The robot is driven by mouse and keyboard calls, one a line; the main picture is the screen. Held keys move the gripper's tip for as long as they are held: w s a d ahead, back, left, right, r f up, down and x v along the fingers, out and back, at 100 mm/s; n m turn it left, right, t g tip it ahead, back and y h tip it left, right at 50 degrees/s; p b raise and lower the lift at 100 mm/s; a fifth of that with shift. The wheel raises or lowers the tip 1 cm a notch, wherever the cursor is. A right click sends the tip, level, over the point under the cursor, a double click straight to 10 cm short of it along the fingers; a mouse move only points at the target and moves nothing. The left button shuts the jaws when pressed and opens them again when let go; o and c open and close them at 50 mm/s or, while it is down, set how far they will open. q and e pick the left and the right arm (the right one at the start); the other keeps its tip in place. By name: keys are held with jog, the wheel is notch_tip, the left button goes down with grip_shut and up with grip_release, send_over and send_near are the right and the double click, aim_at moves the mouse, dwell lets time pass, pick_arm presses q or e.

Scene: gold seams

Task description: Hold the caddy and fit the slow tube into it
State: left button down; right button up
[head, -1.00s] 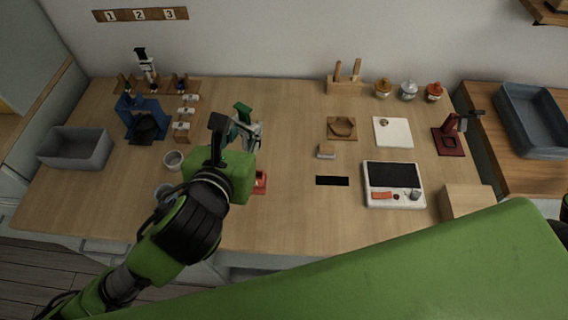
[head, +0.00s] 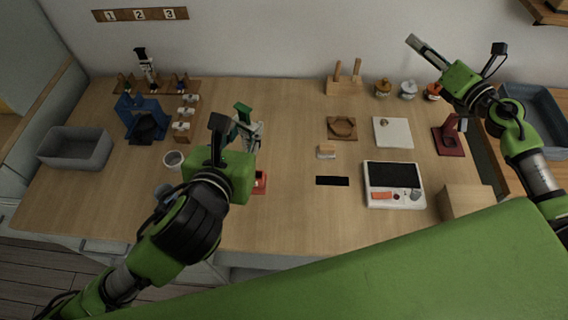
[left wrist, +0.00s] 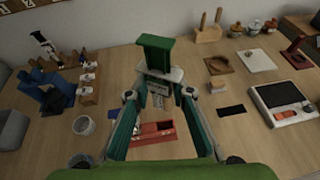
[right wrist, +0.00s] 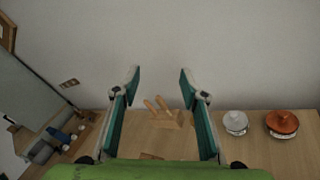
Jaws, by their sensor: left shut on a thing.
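My left gripper (head: 240,130) reaches over the left-middle of the table. In the left wrist view its fingers stand either side of a grey-white holder (left wrist: 157,78) with a green block on top, seemingly gripped near the fingertips; I take this for the caddy. Its green top (head: 242,108) shows upright in the head view. A red tray (left wrist: 152,133) lies below it on the table, partly hidden by my left gripper in the head view. My right gripper (right wrist: 158,73) is open and empty, raised over the back right. I cannot tell which thing is the slow tube.
A blue stand (head: 142,118), a grey bin (head: 75,148) and a cup (head: 173,160) stand at left. A wooden rack (head: 160,86) holds upright tools behind. A scale-like device (head: 393,186), lidded jars (head: 408,90) and a dark-red stand (head: 449,140) are at right. The front middle is bare.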

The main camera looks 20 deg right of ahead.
jog(key=a+f+n+g+y, duration=0.2)
jog(key=a+f+n+y, duration=0.1)
jog(key=a, duration=0.5)
jog(key=a+f+n+g+y, duration=0.1)
jog(key=a+f+n+y, duration=0.2)
jog(key=a, duration=0.4)
jog(key=s+a+f+n+g+y, duration=0.1)
jog(key=s+a+f+n+g, duration=0.2)
jog(key=a, duration=0.5)
jog(key=s+a+f+n+g+y, duration=0.2)
jog(key=s+a+f+n+g, duration=0.1)
jog(key=s+a+n, duration=0.3)
jog(key=s+a+f+n+g+y, duration=0.1)
jog(key=s+a+f+n+g, duration=0.2)
jog(key=a, duration=0.7)
jog(key=shift+s+f+n+g+y, duration=0.15)
jog(key=shift+s+n+g+y, duration=0.15)
jog(key=shift+s+n+g, duration=0.6)
jog(key=shift+t, duration=0.3)
jog(key=x, duration=1.1)
jog(key=shift+s+a+f, duration=0.1)
jog(key=shift+a+f, duration=0.15)
jog(key=shift+a, duration=0.05)
grip_shut()
